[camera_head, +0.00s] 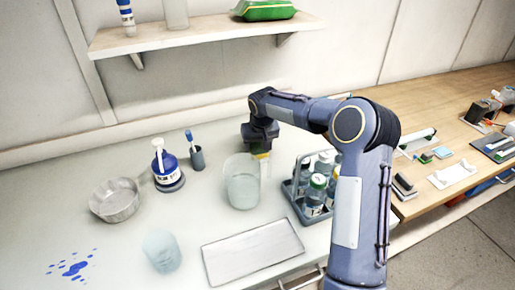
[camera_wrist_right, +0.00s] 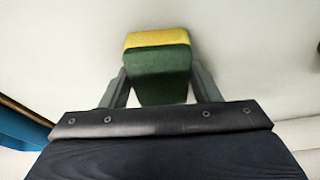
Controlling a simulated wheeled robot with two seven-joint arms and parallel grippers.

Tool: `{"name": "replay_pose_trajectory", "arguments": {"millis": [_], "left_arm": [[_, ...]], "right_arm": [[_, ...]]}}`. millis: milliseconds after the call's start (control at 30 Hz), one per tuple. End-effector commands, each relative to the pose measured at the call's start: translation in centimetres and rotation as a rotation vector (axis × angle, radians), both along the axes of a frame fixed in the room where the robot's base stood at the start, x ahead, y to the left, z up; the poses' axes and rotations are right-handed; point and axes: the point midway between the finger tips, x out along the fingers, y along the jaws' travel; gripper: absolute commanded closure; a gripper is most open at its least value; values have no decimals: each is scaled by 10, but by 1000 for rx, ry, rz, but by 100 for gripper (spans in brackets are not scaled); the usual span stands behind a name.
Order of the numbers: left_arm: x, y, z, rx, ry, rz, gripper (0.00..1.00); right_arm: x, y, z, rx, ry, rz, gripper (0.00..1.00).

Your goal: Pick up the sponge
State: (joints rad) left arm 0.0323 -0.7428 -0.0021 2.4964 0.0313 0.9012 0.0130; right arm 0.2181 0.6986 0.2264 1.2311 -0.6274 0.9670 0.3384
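The sponge, with a yellow layer and a green layer, shows in the wrist view (camera_wrist_right: 160,62) between the fingers of my right gripper. My right gripper (camera_head: 260,146) points down over the table behind the glass beaker. In the wrist view its fingers (camera_wrist_right: 160,75) stand on both sides of the sponge, very close to its sides. I cannot tell whether they press on it. My left gripper is out of view.
A large beaker (camera_head: 242,182) stands just in front of the gripper. A rack of bottles (camera_head: 303,212) is to the right, under my arm. A metal tray (camera_head: 252,252), a smaller beaker (camera_head: 161,251), a metal bowl (camera_head: 115,203) and blue spots (camera_head: 74,268) are on the white table. A shelf (camera_head: 200,38) hangs above.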

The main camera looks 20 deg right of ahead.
Motion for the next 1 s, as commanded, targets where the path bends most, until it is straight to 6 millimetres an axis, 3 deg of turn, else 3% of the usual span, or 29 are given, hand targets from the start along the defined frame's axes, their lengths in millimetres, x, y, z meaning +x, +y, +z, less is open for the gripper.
{"name": "replay_pose_trajectory", "arguments": {"millis": [33,200,533,1000], "left_arm": [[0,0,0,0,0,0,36],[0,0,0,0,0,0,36],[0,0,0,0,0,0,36],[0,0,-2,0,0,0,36]], "right_arm": [[0,0,0,0,0,0,51],[0,0,0,0,0,0,69],[0,0,7,0,-2,0,69],[1,0,90,0,-2,-1,69]]}}
